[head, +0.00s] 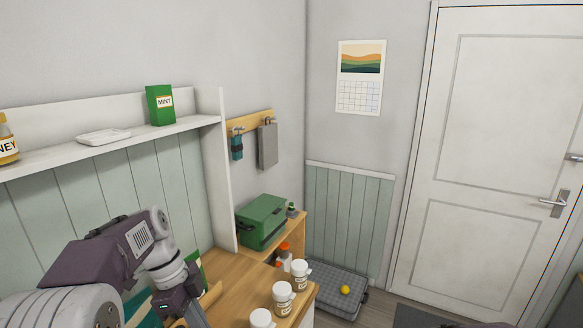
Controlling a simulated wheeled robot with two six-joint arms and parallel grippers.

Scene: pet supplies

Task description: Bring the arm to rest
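My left arm (115,255) comes in from the lower left, bent over the wooden counter. Its gripper (192,316) points down at the bottom edge of the head view, and its fingertips are mostly cut off. I cannot tell whether it is open or shut, or whether it holds anything. My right arm and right gripper are not in view.
White-lidded jars (283,296) stand on the wooden counter (235,283) close to the right of the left gripper. A green box (262,222) stands farther back. A white shelf (50,160) runs above the arm. A grey pet bed (335,284) with a yellow ball (345,290) lies on the floor.

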